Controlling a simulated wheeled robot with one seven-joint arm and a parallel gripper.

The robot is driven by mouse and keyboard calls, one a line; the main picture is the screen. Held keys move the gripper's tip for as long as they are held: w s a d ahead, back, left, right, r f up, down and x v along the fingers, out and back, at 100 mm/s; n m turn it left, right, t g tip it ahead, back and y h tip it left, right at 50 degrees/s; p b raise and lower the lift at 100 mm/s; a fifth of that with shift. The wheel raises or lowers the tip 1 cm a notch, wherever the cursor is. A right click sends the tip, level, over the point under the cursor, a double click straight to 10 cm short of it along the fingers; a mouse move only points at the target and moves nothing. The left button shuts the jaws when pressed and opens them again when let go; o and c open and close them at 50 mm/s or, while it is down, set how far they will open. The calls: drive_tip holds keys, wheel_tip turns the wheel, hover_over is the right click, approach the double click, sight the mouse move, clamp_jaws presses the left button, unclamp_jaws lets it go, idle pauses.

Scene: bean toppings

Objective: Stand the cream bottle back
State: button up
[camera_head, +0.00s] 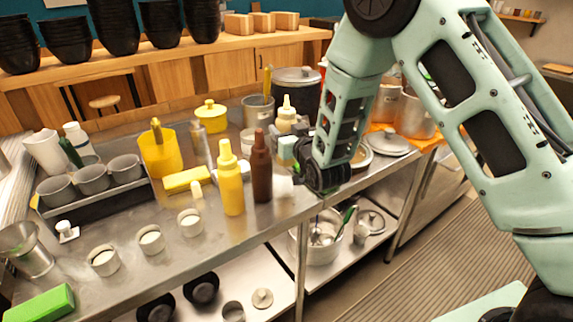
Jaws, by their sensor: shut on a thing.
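My gripper (304,178) is at the right front part of the steel counter, at the lower end of my arm. It is shut on a white, cream-coloured thing (284,187), which sticks out to its left. This looks like part of the cream bottle; the rest is hidden by the gripper. It appears tilted or on its side, and I cannot tell whether it touches the counter. The brown bottle (262,170) stands upright just left of it, with the yellow bottle (231,185) further left.
The steel counter (130,275) holds several small white-filled cups (151,240), a yellow container (160,152) and a yellow block (187,179). A pale bottle with a yellow tip (285,116) and a lidded pot (297,85) stand behind. A lower shelf holds a pot (318,248).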

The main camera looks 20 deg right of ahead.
drive_tip(key=shift+f+p, duration=0.35)
drive_tip(key=shift+f, duration=2.9)
drive_tip(key=shift+f, duration=0.15)
drive_tip(key=o, duration=0.7)
drive_tip(key=shift+c, duration=0.2)
